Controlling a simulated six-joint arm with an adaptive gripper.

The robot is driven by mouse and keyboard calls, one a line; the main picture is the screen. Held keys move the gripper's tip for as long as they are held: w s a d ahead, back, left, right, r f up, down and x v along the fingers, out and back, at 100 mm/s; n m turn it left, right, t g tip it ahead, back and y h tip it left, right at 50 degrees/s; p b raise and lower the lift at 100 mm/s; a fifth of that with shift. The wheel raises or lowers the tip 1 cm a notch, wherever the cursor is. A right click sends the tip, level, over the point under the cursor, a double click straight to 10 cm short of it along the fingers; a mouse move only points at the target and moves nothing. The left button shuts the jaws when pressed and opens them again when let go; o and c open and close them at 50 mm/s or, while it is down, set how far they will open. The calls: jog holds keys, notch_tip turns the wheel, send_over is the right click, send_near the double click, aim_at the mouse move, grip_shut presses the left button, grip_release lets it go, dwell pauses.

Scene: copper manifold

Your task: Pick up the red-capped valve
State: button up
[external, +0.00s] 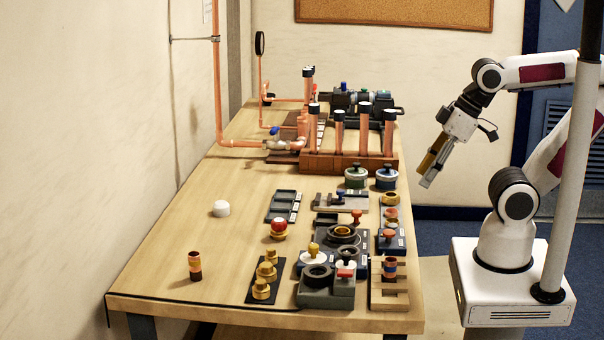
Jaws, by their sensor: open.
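A brass piece with a round red cap (278,229) stands upright on the wooden table, left of the dark fixtures; it looks like the red-capped valve. Smaller red or orange knobs also show, one on a flat plate (356,216) and one on a block (389,236) at the right. My gripper (427,177) is open and empty. It hangs tilted downward in the air at the table's right side, well apart from the red-capped piece. Its fingers are partly seen side-on.
A white cap (221,208) and a copper-brown cylinder (195,265) stand at the left. A dark strip with brass pieces (265,279) lies in front. Copper pipes (363,130) rise from a rack at the back. The table's left side is mostly clear.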

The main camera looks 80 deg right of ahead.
dwell(0.3)
jog(key=w+d+f+t+h, duration=0.1)
jog(key=w+d, duration=0.2)
jog(key=w, duration=0.4)
jog(key=w+d+f+n+t+h, duration=0.1)
jog(key=w+d+t, duration=0.1)
jog(key=w+d, duration=0.35)
jog(key=w+d+f+t, duration=0.1)
jog(key=w+d, duration=0.1)
jog(key=w, duration=0.6)
jog(key=n+t+y, duration=0.2)
jog(key=n+y, duration=0.1)
jog(key=y, duration=0.3)
send_near(279, 229)
jog(key=w+d, duration=0.2)
jog(key=d, duration=0.1)
jog(key=shift+d+f, duration=0.1)
jog(key=shift+f, duration=0.15)
jog(key=shift+a+f+y, duration=0.4)
jog(key=shift+a+f, duration=0.2)
jog(key=shift+a, duration=0.05)
jog(key=shift+n, duration=0.3)
jog(key=shift+x, duration=1.25)
